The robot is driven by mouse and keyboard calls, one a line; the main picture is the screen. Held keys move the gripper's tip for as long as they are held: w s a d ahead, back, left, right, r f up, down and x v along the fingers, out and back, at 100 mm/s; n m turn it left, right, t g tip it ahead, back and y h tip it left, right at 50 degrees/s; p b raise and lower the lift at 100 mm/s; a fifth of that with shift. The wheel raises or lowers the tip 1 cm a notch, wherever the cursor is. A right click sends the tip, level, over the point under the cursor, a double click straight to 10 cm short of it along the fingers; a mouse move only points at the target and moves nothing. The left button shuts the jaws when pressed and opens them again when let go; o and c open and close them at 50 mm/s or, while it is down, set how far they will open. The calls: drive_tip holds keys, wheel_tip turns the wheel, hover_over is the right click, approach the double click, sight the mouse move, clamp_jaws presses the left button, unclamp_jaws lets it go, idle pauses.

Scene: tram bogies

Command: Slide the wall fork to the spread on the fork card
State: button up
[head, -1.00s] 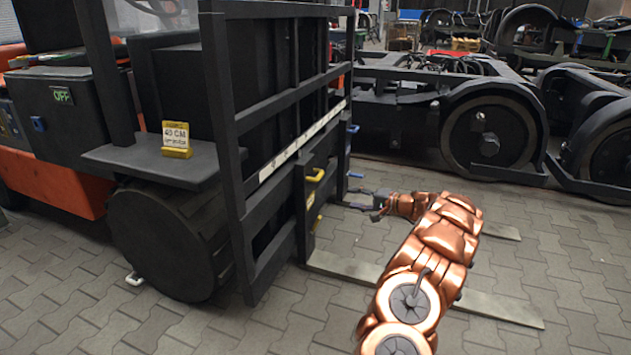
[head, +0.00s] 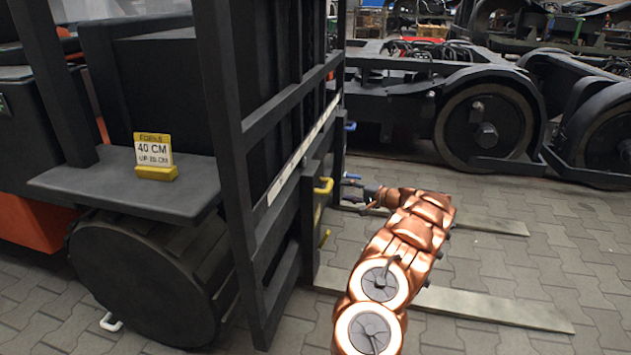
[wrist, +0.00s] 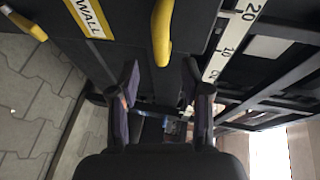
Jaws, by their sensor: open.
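The wall fork's upright (head: 310,222) hangs on the truck's carriage, with its long flat tine (head: 455,305) low over the paving. It has a yellow handle (head: 323,186); in the wrist view this handle (wrist: 162,32) hangs beside a yellow-and-white WALL label (wrist: 90,16). My gripper (head: 350,186) is just right of the handle. In the wrist view my gripper (wrist: 160,78) is open, with the handle's lower end centred between or just beyond its fingertips; contact is unclear. The fork card (head: 153,153) stands on a black ledge and reads 40 CM, with smaller print below.
A white scale strip (head: 305,150) runs along the carriage; the wrist view shows its numbers 10 and 20 (wrist: 234,38). A second yellow lever (wrist: 25,25) sits lower on the fork. The other fork (head: 480,220) has a blue handle (head: 350,127). Bogies (head: 485,130) stand behind.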

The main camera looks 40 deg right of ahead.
sight(329, 187)
drive_tip(key=shift+b+x, duration=1.15)
drive_tip(key=shift+x, duration=2.95)
drive_tip(key=shift+c, duration=0.2)
clamp_jaws()
